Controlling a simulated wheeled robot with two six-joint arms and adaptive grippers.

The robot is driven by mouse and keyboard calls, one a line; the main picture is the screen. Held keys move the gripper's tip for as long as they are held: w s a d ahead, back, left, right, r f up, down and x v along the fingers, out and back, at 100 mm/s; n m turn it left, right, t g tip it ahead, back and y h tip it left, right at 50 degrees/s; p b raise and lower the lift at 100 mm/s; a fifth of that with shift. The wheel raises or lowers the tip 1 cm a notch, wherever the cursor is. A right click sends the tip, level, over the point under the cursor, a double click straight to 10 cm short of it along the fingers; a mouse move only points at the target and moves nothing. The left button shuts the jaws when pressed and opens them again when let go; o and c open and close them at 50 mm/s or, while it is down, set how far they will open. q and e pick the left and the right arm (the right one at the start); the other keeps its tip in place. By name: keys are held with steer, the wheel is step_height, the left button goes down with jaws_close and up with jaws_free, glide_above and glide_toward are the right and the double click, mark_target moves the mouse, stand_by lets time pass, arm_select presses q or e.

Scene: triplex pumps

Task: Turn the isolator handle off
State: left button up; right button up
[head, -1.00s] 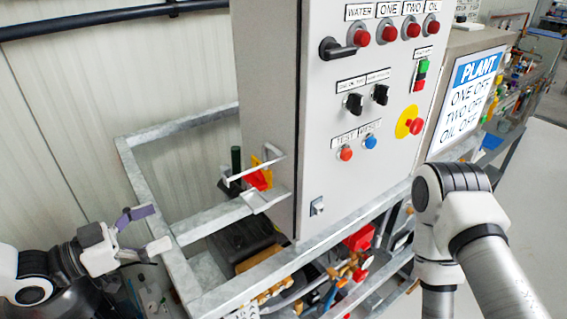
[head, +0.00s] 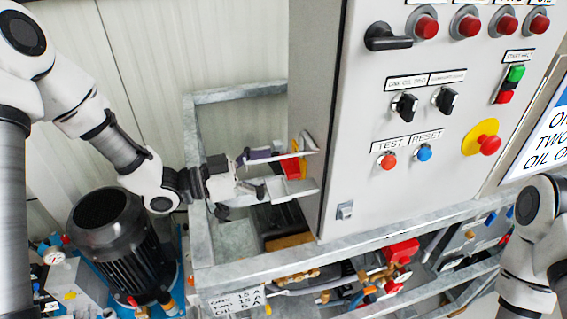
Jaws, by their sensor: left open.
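The red isolator handle (head: 290,168) with its yellow backing is on the left side wall of the grey control cabinet (head: 335,120). It sits between two pale metal bars, an upper (head: 285,156) and a lower one (head: 290,192). My left gripper (head: 258,172) is open just left of the handle, its two fingers pointing right toward it, one above the other. I cannot tell whether a finger touches the bars. The handle is partly hidden and its exact angle is hard to read. Only part of my right arm shows at the right edge; its gripper is out of view.
The cabinet front carries a black lever (head: 387,38), two black selector knobs, several buttons and a yellow-backed red stop button (head: 489,144). A galvanized frame (head: 270,262) runs below and left of it. A dark motor (head: 115,235) stands at the lower left.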

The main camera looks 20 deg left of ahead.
mark_target(289, 166)
arm_select(q)
steer(key=shift+x, duration=1.1)
steer(key=shift+a, duration=0.1)
steer(key=c, duration=1.1)
steer(key=shift+c, duration=0.2)
